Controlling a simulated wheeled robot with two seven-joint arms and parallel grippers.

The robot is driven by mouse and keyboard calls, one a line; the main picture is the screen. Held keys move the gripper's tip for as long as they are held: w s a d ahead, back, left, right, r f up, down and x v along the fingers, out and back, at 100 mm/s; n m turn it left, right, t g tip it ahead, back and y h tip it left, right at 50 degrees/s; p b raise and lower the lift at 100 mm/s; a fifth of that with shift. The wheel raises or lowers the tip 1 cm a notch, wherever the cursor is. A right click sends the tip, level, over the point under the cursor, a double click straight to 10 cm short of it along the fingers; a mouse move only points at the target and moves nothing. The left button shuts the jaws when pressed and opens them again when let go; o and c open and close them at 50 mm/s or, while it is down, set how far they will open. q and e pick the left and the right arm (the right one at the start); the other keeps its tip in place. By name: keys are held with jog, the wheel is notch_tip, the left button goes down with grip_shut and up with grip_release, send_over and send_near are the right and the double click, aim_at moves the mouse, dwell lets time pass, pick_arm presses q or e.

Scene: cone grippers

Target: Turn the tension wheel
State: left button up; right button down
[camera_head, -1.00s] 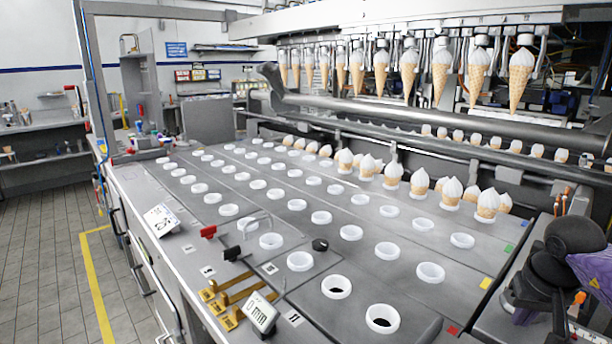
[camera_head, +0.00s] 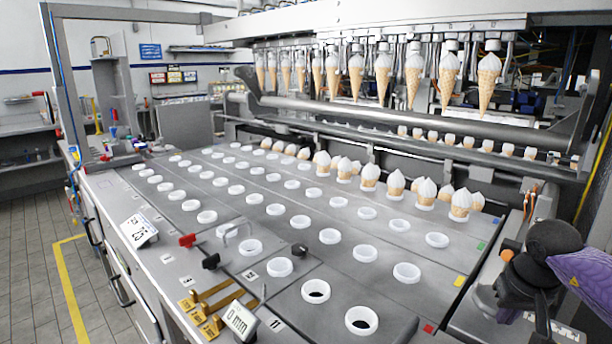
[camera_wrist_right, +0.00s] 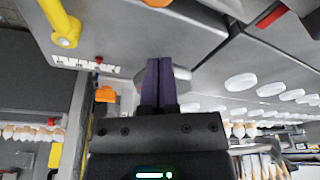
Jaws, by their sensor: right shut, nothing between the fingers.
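I cannot clearly tell the tension wheel in the head view. A small round black knob (camera_head: 299,250) stands on the grey deck among the white rings. In the right wrist view a grey faceted piece (camera_wrist_right: 182,76) shows just behind my right fingertips; whether it is the wheel, or touches them, I cannot tell. My right gripper (camera_wrist_right: 160,66) has its two dark fingers together, with nothing between them. In the head view my dark right gripper (camera_head: 520,288) is at the lower right, by the deck's right edge, its fingertips unclear. My left gripper is out of view.
The deck holds rows of white rings (camera_head: 407,272), some with cones (camera_head: 460,204). More cones hang from the rail (camera_head: 487,80) above. Red (camera_head: 187,240) and black handles and yellow levers stand at the near left. The wrist view shows a yellow rod (camera_wrist_right: 60,20) and an orange part (camera_wrist_right: 106,94).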

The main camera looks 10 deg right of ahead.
jog(key=shift+s+d+p, duration=0.2)
jog(key=shift+d+p, duration=0.25)
jog(key=shift+d, duration=0.5)
jog(key=shift+d, duration=0.15)
